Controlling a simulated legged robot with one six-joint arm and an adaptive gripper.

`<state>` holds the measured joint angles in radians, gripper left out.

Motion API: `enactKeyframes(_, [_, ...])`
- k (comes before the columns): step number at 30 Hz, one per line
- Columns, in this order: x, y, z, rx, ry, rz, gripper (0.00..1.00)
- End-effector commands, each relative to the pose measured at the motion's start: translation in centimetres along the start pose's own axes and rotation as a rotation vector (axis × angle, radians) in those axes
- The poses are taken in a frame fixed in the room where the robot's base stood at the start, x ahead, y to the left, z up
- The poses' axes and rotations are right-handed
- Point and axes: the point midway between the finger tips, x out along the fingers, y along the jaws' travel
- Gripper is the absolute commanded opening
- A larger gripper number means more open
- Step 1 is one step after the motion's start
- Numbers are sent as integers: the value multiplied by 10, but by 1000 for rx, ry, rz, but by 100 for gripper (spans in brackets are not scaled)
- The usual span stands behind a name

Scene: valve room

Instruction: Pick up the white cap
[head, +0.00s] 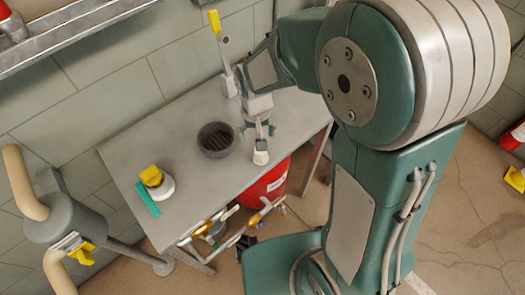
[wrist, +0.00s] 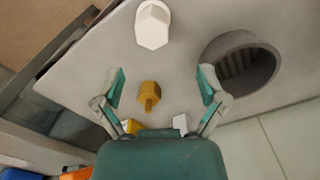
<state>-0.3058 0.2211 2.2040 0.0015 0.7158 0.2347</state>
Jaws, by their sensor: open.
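The white cap (wrist: 153,25) is a hexagonal piece at the top of the wrist view, on the grey table (wrist: 95,72). In the head view the white cap (head: 261,157) is near the table's front edge, just below my gripper (head: 259,129). In the wrist view my gripper (wrist: 162,76) is open, with its teal-padded fingers apart and nothing held. The cap is beyond the fingertips, not between them. A brass hexagonal piece (wrist: 150,93) shows between the fingers in that view; I cannot tell its height relative to them.
A dark round bowl (wrist: 240,62) stands to the right in the wrist view. In the head view, a yellow-and-white piece (head: 157,181) and a teal bar (head: 147,198) are on the table's left. The tiled wall (head: 120,80) runs behind; a red drum (head: 264,186) is beneath.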

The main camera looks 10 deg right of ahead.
Motion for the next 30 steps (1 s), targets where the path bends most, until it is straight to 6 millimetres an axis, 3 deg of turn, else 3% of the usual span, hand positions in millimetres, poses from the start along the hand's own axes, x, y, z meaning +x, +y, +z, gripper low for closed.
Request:
enactKeyframes(3, [22, 1, 2, 1, -7, 2, 91])
enactKeyframes(11, [47, 1, 1, 0, -3, 2, 91])
enactKeyframes(19, [86, 7, 4, 0, -5, 2, 91])
enactKeyframes(29, [93, 7, 3, 0, 0, 1, 91])
enactKeyframes(30, [93, 7, 3, 0, 0, 1, 77])
